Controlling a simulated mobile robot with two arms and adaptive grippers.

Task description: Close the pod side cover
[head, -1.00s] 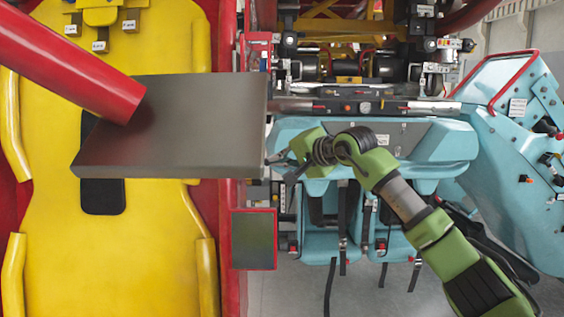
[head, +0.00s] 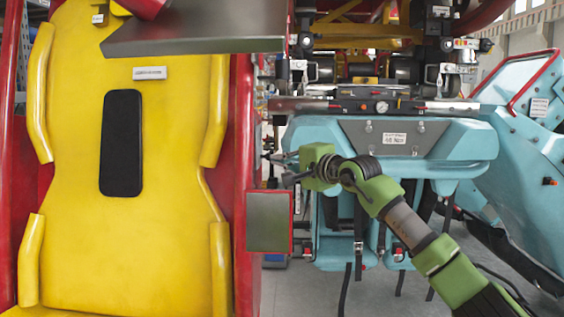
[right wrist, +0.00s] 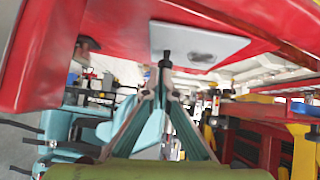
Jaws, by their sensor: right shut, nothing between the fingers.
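A large red-framed panel with yellow padding (head: 165,235) and a black pad (head: 121,145) fills the left of the head view. A small grey plate with a red edge (head: 268,222) stands at its right side. I cannot tell for sure which part is the pod side cover. My right gripper (head: 277,170) is shut and empty, just right of the red frame and above the small plate. In the right wrist view its closed fingertips (right wrist: 166,62) are close below a red surface (right wrist: 105,30) with a grey plate (right wrist: 198,44); contact is unclear. My left gripper is out of view.
A dark grey slab (head: 200,38) overhangs the top of the yellow panel. A teal seat assembly (head: 450,150) with hanging black straps is behind my right arm. A tilted teal panel with a red handle (head: 532,80) stands at far right. Grey floor shows at lower right.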

